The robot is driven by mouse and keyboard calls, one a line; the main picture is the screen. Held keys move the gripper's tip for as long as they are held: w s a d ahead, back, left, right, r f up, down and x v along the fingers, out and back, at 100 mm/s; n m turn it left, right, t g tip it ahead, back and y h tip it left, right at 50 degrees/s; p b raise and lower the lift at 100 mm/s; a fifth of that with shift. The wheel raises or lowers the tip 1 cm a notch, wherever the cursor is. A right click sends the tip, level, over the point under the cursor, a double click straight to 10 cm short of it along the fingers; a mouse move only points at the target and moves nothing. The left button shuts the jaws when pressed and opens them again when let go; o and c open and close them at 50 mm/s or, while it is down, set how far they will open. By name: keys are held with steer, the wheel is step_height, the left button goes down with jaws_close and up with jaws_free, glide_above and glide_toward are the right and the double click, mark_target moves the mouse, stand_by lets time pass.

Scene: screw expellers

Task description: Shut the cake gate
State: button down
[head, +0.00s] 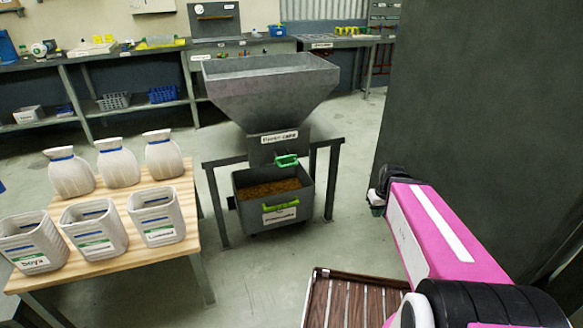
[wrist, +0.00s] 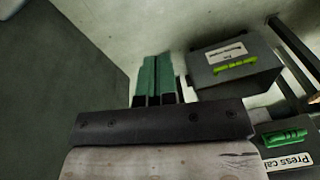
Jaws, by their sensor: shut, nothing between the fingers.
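The cake gate's green handle (head: 287,161) sticks out at the base of the grey hopper (head: 270,88), below a label reading "Press cake" (head: 280,137). The same handle (wrist: 285,138) shows at the lower right in the wrist view. I cannot tell how far the gate is open. Below it stands a dark bin (head: 240,182) with brown cake in it and a lime-green handle (head: 281,204). My gripper (wrist: 157,72) is shut and empty, its green fingers together. It is to the right of the hopper in the head view (head: 377,204), apart from the handle.
A wooden table (head: 120,262) with white sacks and open containers stands at left. A large dark panel (head: 470,110) rises close at right, beside my arm. A slatted brown surface (head: 345,300) is at bottom centre. Floor between gripper and hopper looks clear except the stand's leg (head: 333,180).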

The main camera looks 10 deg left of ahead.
mark_target(288, 159)
steer(key=w+a+r+n+t+y, duration=0.1)
steer(key=w+a+r+n+y, duration=0.2)
steer(key=a+n, duration=0.45)
steer(key=w+a+r+n+y, duration=0.1)
steer(key=w+a+r+n, duration=0.3)
steer(key=a, duration=0.6)
steer(key=w+a+r+n+t+y, duration=0.1)
steer(key=w+a+r+n+y, duration=0.1)
steer(key=a+r+n, duration=0.45)
steer(key=w+a+f, duration=0.5)
steer(key=a+f, duration=0.3)
steer(key=a, duration=0.2)
steer(key=shift+w+a+f+n, duration=0.15)
steer(key=shift+w+f+n, duration=0.1)
steer(key=shift+f+n, duration=0.15)
steer(key=w+a, duration=0.1)
steer(key=w, duration=0.1)
steer(key=w+a, duration=0.1)
steer(key=w, duration=0.1)
steer(key=w+a, duration=0.1)
steer(key=shift+w+a+r, duration=0.1)
steer(key=shift+w+a, duration=0.15)
steer(key=shift+w, duration=0.15)
